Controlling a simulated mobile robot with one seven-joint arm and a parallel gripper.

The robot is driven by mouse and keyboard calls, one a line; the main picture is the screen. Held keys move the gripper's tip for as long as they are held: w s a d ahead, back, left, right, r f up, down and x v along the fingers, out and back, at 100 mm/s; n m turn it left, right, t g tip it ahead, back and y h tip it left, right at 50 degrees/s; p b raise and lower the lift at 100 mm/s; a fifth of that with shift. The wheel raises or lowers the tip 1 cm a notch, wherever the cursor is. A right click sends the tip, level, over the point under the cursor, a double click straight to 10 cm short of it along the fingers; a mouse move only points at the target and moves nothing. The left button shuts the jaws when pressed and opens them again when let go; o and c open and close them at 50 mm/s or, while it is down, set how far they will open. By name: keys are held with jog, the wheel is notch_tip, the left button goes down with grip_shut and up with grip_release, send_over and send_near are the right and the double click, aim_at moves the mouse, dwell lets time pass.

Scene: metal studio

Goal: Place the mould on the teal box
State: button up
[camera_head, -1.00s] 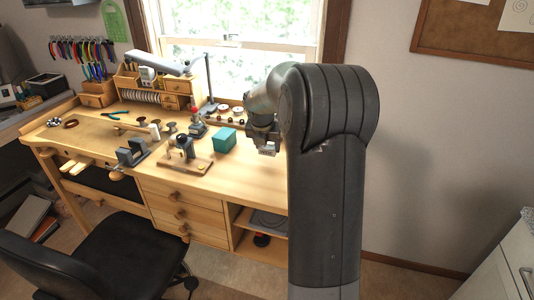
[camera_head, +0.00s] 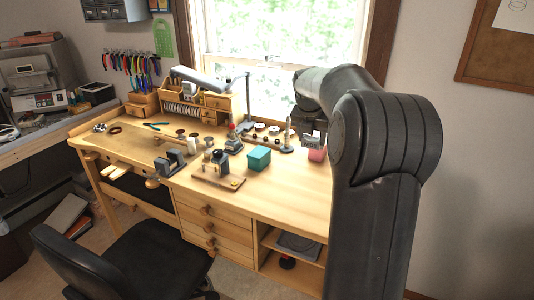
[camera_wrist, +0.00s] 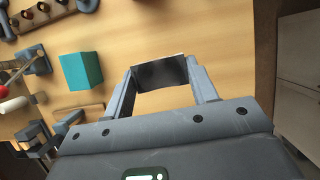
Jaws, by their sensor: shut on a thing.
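The mould (camera_wrist: 160,73), a dark grey metal block with a pale edge, is held between the two fingers of my gripper (camera_wrist: 163,86) in the wrist view. In the head view my gripper (camera_head: 313,141) is above the right part of the bench, to the right of the teal box; the mould is too small there to make out clearly. The teal box (camera_head: 258,158) sits on the bench top with a bare upper face. It also shows in the wrist view (camera_wrist: 81,71), left of my gripper and apart from it.
A pink object (camera_head: 317,154) shows just below my gripper, partly hidden. A wooden stand with small tools (camera_head: 219,170) is left of the teal box. A rack with bottles (camera_head: 268,134) stands behind it. Bare bench top (camera_head: 283,190) lies in front.

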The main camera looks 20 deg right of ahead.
jog(key=w+a+r, duration=0.3)
jog(key=w+a, duration=0.2)
jog(key=w, duration=0.1)
send_over(256, 154)
jog(key=s, duration=0.2)
jog(key=f, duration=0.7)
jog(key=shift+w+a, duration=0.2)
jog(key=shift+a, duration=0.2)
jog(key=shift+w+a+f, duration=0.1)
jog(key=shift+a+f, duration=0.05)
jog(key=shift+f, duration=1.95)
jog(key=shift+f, duration=0.1)
jog(key=o, duration=1.2)
jog(key=shift+f, duration=0.1)
